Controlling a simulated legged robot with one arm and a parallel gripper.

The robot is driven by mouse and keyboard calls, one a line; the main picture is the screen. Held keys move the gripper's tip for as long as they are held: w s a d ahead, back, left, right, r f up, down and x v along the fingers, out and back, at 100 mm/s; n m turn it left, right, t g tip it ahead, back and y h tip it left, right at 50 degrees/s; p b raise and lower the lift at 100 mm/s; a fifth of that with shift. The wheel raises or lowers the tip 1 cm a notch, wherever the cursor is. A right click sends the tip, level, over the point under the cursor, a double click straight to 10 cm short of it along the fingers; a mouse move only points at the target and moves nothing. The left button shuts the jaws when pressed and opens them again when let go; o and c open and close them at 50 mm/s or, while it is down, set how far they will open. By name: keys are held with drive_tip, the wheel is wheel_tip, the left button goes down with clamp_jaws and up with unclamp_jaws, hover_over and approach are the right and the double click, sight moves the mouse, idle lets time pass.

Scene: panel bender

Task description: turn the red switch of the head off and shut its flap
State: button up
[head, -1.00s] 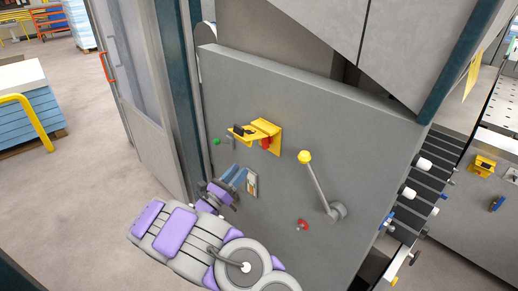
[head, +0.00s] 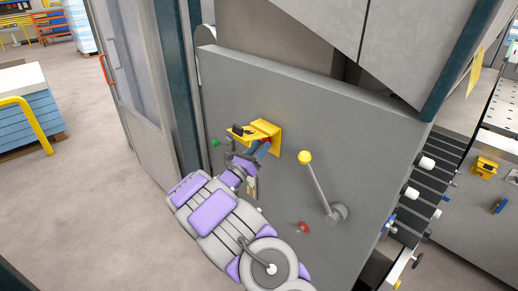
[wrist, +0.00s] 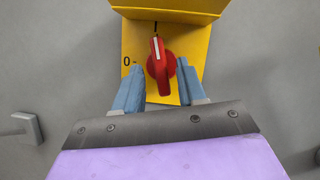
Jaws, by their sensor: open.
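The red switch (wrist: 160,70) sits on a yellow plate (wrist: 130,85) in the wrist view. Its white line points up at the "I" mark; a "0" mark is on the left. The yellow flap (head: 262,127) is raised and sticks out above the switch; its underside (wrist: 170,7) shows at the top of the wrist view. My gripper (wrist: 161,76) is open, with one blue finger on each side of the switch. I cannot tell whether the fingers touch it. In the head view, my gripper (head: 260,148) is below the flap and hides the switch.
A lever with a yellow knob (head: 305,157) stands out to the right of the flap. A green button (head: 216,142) is on the left and a small red control (head: 303,228) is lower on the grey panel (head: 370,130). Open floor (head: 100,200) lies left.

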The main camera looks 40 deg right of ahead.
clamp_jaws()
drive_tip(key=shift+r+p, duration=0.1)
drive_tip(key=shift+p, duration=0.2)
drive_tip(key=shift+s+a+r+n+t+y+p, duration=0.1)
drive_tip(key=shift+n+t+y+p, duration=0.6)
drive_tip(key=shift+n+p, duration=1)
drive_tip(key=shift+s+d+r+n+t+y+p, duration=0.15)
drive_tip(key=shift+n+t+y+p, duration=0.6)
drive_tip(key=shift+n, duration=1.5)
drive_tip(key=shift+s+a+n+t+y+p, duration=0.15)
drive_tip(key=shift+n+t+y+p, duration=0.4)
drive_tip(key=shift+n+p, duration=1.3)
